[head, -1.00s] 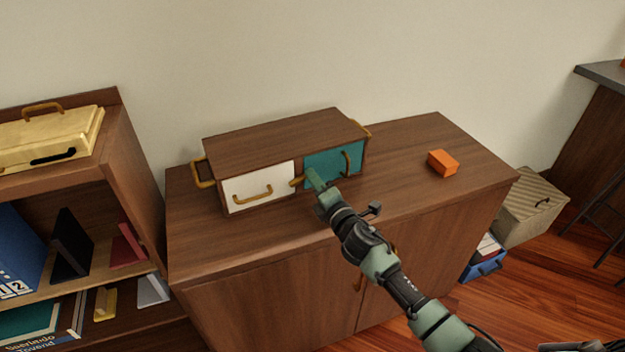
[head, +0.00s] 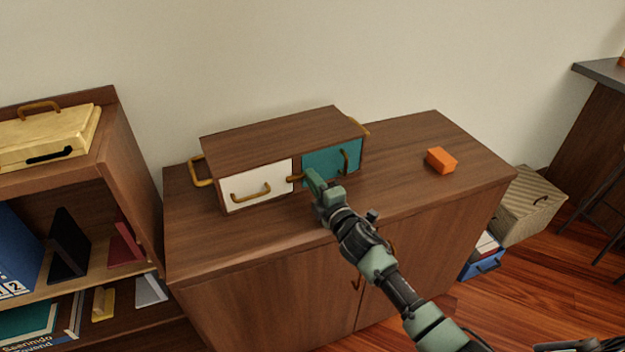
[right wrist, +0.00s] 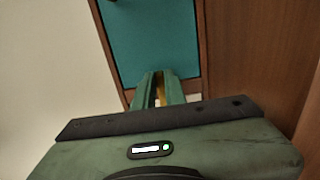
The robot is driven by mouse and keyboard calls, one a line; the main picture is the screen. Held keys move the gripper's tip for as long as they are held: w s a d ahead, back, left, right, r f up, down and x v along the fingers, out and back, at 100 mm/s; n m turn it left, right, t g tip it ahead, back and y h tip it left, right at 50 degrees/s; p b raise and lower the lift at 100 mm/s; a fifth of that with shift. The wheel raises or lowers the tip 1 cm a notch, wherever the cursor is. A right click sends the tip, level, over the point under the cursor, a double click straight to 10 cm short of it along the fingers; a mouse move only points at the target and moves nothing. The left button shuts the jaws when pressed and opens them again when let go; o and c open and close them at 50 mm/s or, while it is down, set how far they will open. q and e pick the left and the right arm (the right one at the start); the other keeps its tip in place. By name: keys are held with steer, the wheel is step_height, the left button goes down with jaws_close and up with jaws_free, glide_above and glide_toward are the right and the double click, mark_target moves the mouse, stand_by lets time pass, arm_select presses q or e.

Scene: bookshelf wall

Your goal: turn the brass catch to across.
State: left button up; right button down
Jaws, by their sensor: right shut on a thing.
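A small wooden cabinet with a white front (head: 258,187) on the left and a teal front (head: 325,166) on the right stands on a wide sideboard. The brass catch (head: 292,179) sits between the two fronts; its visible end points left and lies about level. My right gripper (head: 311,179) is shut on the catch and hides its right part. In the right wrist view, a strip of the catch (right wrist: 161,94) shows between the green fingers of the gripper (right wrist: 160,88), just below the teal front (right wrist: 152,45). My left gripper is out of view.
An orange block (head: 441,160) lies on the sideboard (head: 400,185), right of the cabinet. Brass handles stick out from both fronts and the cabinet's sides. A shelf (head: 135,190) with books stands left. A striped box (head: 528,207) is on the floor at right.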

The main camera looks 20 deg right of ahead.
steer(key=c, duration=1.5)
jaws_free()
steer(key=shift+o, duration=0.2)
steer(key=shift+s, duration=0.1)
steer(key=s, duration=0.5)
steer(key=s+d, duration=0.1)
steer(key=s, duration=0.1)
steer(key=shift+s, duration=0.3)
steer(key=shift+f, duration=0.1)
